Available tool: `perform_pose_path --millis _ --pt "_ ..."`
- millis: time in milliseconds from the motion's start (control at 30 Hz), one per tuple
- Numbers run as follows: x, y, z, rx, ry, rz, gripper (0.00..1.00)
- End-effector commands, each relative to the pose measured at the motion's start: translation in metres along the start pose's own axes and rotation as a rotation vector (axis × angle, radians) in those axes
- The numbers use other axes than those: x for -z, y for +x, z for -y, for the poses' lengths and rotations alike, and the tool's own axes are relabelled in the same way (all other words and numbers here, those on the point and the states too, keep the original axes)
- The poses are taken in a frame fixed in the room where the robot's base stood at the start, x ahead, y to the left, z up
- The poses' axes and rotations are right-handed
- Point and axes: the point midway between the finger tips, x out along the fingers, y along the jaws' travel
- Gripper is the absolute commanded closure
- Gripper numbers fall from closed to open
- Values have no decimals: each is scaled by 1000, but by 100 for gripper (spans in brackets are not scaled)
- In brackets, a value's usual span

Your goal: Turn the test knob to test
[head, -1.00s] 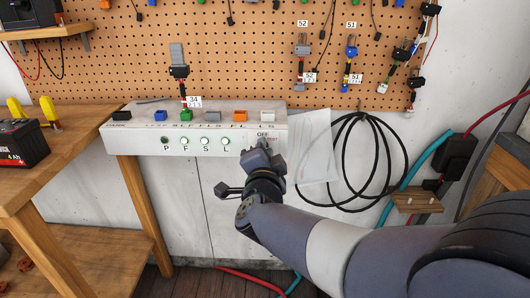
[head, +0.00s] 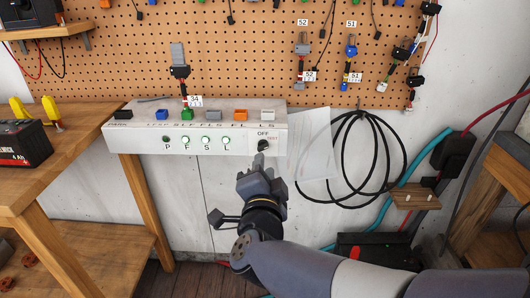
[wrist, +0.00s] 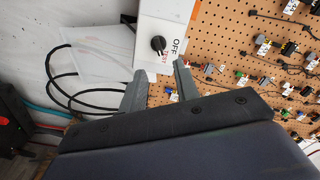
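The test knob (head: 263,146) is a small black knob on the right end of the white test box's front face, with OFF printed above it and TEST beside it. It also shows in the wrist view (wrist: 158,44), between the OFF and TEST labels. I cannot tell for sure which label its pointer faces. My gripper (head: 260,168) is just below and in front of the knob in the head view, with a fingertip close to its lower edge. In the wrist view my gripper (wrist: 158,68) is open and empty, its fingers apart, with the knob beyond the gap.
The white test box (head: 140,141) carries several colored connectors on top and a row of lamps. A clear sheet (head: 309,145) hangs right of the knob, with black cable loops (head: 352,185) beyond it. A pegboard (head: 240,60) rises behind. A wooden bench (head: 70,140) stands left.

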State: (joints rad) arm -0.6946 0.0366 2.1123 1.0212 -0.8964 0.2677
Motion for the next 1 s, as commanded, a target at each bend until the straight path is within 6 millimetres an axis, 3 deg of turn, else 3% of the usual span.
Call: perform_pose_path --millis 200,400,767,1000 --pt "0 -26 1 1 0 3 70" --pt "0 -34 0 0 -1 0 70" --pt "0 -31 -1 -1 0 -1 70" --pt "0 -6 -2 -2 0 -4 70"
